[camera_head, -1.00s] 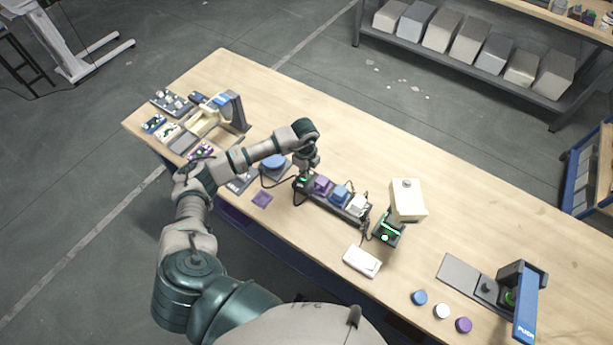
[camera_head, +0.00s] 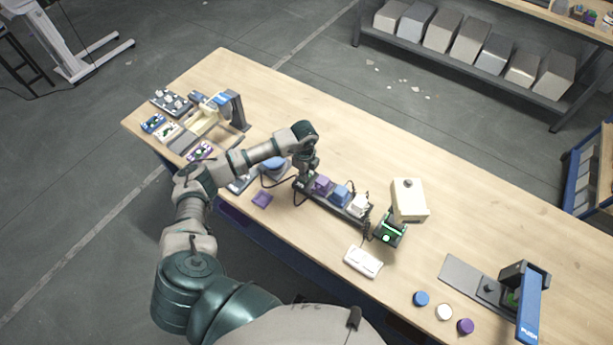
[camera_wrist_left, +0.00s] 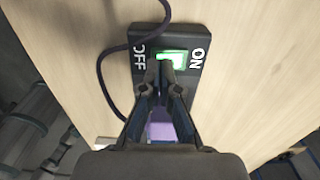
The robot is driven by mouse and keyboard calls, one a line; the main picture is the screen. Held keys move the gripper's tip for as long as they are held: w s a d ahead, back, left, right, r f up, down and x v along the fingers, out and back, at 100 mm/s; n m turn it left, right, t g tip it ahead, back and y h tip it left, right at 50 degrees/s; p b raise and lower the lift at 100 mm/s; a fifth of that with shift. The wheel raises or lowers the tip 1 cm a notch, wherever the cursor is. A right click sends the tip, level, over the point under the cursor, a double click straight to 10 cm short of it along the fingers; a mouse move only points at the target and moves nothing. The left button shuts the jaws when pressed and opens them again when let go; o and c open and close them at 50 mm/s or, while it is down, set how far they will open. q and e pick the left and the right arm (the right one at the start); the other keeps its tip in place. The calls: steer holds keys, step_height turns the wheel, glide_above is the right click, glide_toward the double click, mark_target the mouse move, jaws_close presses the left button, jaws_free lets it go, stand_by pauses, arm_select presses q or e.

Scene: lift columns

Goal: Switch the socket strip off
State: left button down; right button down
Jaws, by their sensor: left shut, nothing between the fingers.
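The dark socket strip (camera_head: 335,203) lies on the wooden table, with purple, blue and white plugs in it. In the left wrist view its end (camera_wrist_left: 144,90) carries OFF on the left and ON on the right. Between them is a green-lit rocker switch (camera_wrist_left: 172,56). My left gripper (camera_head: 308,181) points down over this end. In the wrist view its fingers (camera_wrist_left: 166,72) are shut and empty, with the tips at the switch's near edge, covering part of it. I cannot tell whether they touch it. My right gripper is not in view.
A dark cable (camera_wrist_left: 104,70) curves beside the strip. A cream lamp-like head (camera_head: 409,200) stands past the strip's right end, with a white box (camera_head: 362,262) in front. A blue-handled press (camera_head: 528,308) is at right. The table behind the strip is clear.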

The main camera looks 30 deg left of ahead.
arm_select(q)
steer(key=shift+a+f, duration=0.1)
steer(key=shift+f, duration=0.05)
steer(key=shift+a+f, duration=0.25)
steer(key=shift+r, duration=0.25)
steer(key=shift+r+p, duration=0.65)
steer(key=shift+r, duration=0.1)
step_height(320, 180, up, 5)
steer(key=p, duration=0.4)
steer(key=shift+r, duration=0.1)
